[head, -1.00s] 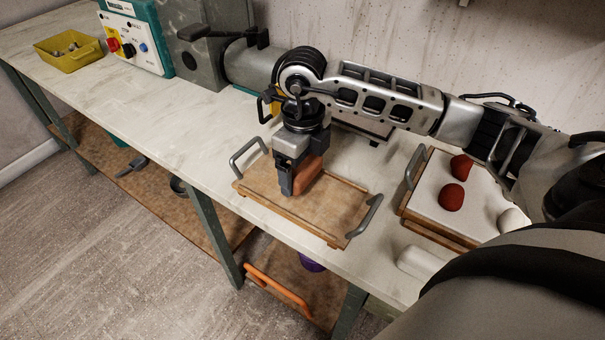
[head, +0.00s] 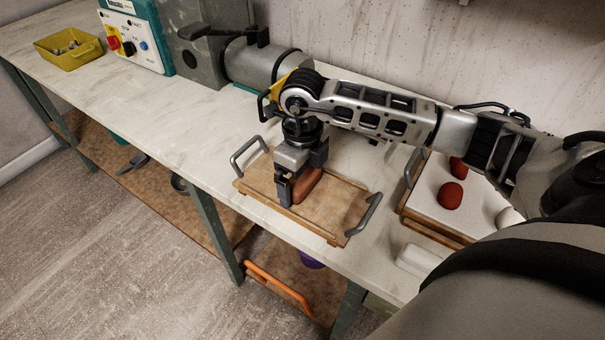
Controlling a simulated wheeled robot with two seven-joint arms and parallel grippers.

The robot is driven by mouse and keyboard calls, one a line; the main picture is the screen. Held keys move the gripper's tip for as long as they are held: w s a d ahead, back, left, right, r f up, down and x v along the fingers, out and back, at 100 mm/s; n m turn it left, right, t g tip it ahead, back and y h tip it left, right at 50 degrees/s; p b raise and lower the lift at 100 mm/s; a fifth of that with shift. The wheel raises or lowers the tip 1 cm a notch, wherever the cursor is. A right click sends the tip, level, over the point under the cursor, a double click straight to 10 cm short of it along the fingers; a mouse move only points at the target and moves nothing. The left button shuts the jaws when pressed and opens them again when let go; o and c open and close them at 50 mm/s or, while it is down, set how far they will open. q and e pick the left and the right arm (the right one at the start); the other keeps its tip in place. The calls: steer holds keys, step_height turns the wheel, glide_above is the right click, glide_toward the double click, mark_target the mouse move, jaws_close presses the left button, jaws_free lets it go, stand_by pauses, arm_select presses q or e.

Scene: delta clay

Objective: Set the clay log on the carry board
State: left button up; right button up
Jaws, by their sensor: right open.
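The clay log (head: 308,183) is a brown-orange piece lying on the carry board (head: 328,212), a wooden board with a grey metal handle at each end. My right gripper (head: 293,192) points down over the board, open, with its fingers low around the log. The gripper hides part of the log. My left gripper is not in view.
To the right, a white-topped wooden tray (head: 432,199) holds red clay lumps (head: 451,195) and a pale one. A grey machine (head: 213,45) with a cylinder stands behind. A yellow bin (head: 70,50) sits far left. The bench (head: 150,105) left of the board is clear.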

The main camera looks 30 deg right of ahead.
steer(key=shift+r, duration=0.55)
step_height(320, 180, up, 11)
steer(key=b, duration=0.1)
